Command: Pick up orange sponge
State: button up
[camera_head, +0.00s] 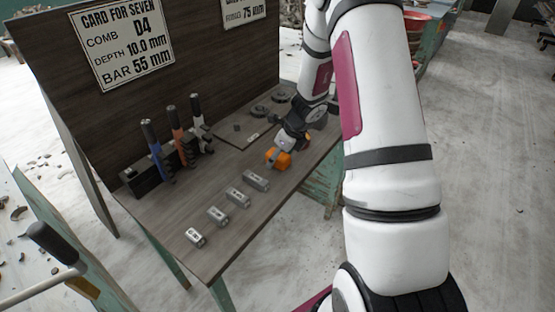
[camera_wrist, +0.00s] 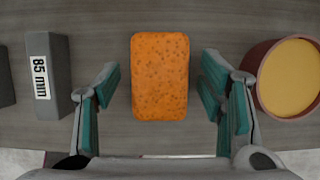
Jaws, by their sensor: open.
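The orange sponge (camera_wrist: 160,76) lies flat on the wooden tabletop in the wrist view, a rounded block with dark specks. My gripper (camera_wrist: 162,90) is open, with one teal-padded finger on each side of the sponge and a gap on both sides. In the head view the sponge (camera_head: 279,158) shows partly behind my gripper (camera_head: 284,150), near the right front edge of the table. I cannot tell the exact height of my fingertips above the tabletop.
A grey block labelled 85 mm (camera_wrist: 47,75) stands left of my gripper. A round reddish container with yellow contents (camera_wrist: 288,76) sits close to the right finger. In the head view several metal blocks line the table's front, with upright tools (camera_head: 174,130) in a rack behind.

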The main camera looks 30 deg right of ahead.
jog(key=shift+c, duration=0.5)
jog(key=c, duration=1)
jog(key=shift+c, duration=0.2)
jog(key=shift+r, duration=0.15)
jog(key=shift+r, duration=0.55)
notch_tip(320, 180, up, 2)
jog(key=shift+r+p, duration=0.2)
jog(key=shift+p, duration=0.1)
jog(key=s+a+r+b, duration=0.1)
jog(key=s+a+b, duration=0.2)
jog(key=s, duration=1.2)
jog(key=shift+s+a+r, duration=0.15)
jog(key=shift+s+a, duration=0.15)
jog(key=shift+a, duration=0.1)
